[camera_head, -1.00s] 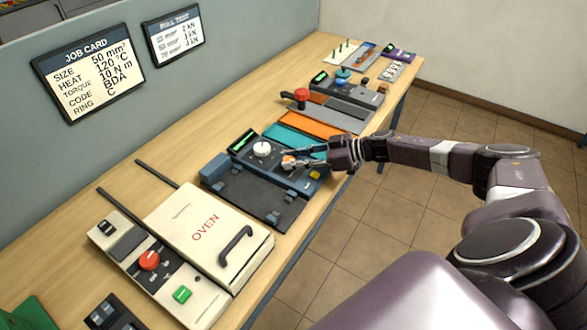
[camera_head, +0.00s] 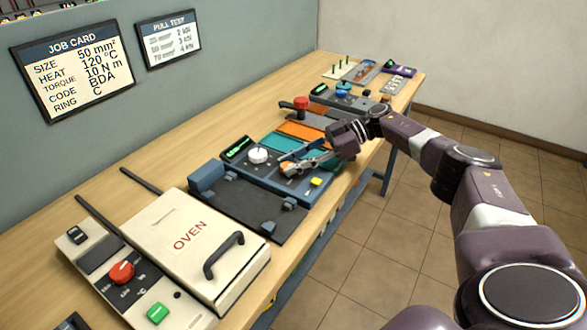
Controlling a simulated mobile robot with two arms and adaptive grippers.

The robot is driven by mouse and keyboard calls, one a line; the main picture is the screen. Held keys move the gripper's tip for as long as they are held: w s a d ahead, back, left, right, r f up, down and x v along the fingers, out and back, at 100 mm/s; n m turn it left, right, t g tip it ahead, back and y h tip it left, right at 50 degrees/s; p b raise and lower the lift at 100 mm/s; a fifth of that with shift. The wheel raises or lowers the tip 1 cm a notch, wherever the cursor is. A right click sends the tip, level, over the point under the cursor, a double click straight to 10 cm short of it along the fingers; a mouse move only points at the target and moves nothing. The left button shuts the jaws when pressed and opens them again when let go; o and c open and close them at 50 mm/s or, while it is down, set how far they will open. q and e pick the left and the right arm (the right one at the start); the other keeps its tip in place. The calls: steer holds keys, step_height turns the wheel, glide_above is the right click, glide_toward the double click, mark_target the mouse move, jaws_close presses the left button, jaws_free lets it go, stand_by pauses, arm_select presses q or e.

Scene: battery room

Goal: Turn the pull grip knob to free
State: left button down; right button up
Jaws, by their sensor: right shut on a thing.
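A blue station stands on the bench with a white knob (camera_head: 258,155), a small green-lit display (camera_head: 237,148) and a yellow button (camera_head: 316,182). An orange knob (camera_head: 287,170) on the same station lies between the fingers of my right gripper (camera_head: 292,165). I take it as the pull grip knob; its label and pointer are too small to read. My right gripper reaches in from the right, is shut on this knob, and its fingers partly cover it. My left gripper is not in view.
The white oven (camera_head: 190,245) with a dark handle stands nearer, beside a panel with a red knob (camera_head: 122,272). A dark plate (camera_head: 250,205) with clamps adjoins the station. A red-handled device (camera_head: 301,104) stands farther back. Job card (camera_head: 73,66) and pull test (camera_head: 168,40) signs hang on the partition.

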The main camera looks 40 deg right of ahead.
stand_by(0.4)
steer(key=o, duration=1.2)
steer(key=shift+a, duration=0.1)
steer(key=shift+c, duration=0.2)
steer(key=shift+v, duration=3.75)
steer(key=shift+w+f, duration=0.1)
